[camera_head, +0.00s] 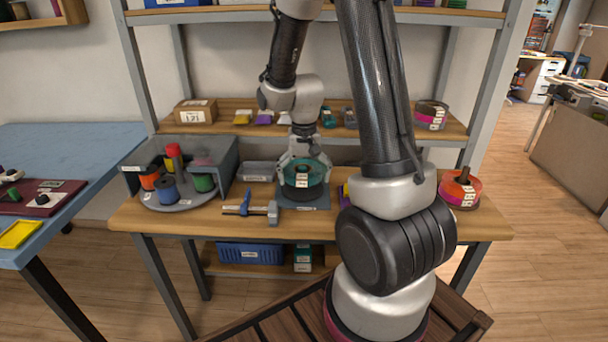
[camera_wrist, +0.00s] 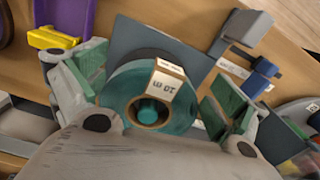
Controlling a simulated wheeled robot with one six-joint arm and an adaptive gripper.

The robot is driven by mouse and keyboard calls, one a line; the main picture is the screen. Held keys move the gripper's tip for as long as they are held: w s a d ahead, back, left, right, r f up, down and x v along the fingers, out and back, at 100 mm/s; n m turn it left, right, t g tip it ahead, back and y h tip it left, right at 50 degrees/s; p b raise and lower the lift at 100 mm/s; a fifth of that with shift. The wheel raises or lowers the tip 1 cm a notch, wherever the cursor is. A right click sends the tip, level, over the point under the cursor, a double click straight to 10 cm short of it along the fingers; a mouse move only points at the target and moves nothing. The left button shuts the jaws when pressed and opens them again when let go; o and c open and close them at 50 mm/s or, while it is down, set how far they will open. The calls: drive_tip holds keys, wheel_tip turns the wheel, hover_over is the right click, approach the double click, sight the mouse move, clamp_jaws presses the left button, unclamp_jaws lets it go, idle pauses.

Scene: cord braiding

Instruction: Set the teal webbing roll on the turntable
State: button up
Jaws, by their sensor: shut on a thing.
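The teal webbing roll (camera_head: 318,181) is at the middle of the workbench, over a flat grey plate (camera_head: 318,203). In the wrist view the roll (camera_wrist: 182,110) shows a white label and a teal core. My gripper (camera_head: 303,172) is shut on it, with a green-padded finger on either side; the gripper also shows in the wrist view (camera_wrist: 150,100). I cannot tell whether the roll touches the plate. The grey turntable (camera_head: 186,204) is to the left, partly under a grey hood, and holds several spools. Its edge shows at the right of the wrist view (camera_wrist: 292,108).
A blue and grey clamp-like tool (camera_head: 250,208) lies between roll and turntable. A grey tray (camera_head: 257,171) is behind it. A purple and yellow holder (camera_wrist: 62,25) is on the roll's other side. An orange-red roll (camera_head: 460,190) sits at the bench's right end.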

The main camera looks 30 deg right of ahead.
sight(304, 185)
drive_tip(key=shift+f, duration=1.9)
idle(0.4)
drive_tip(key=o, duration=0.6)
drive_tip(key=shift+r, duration=3.05)
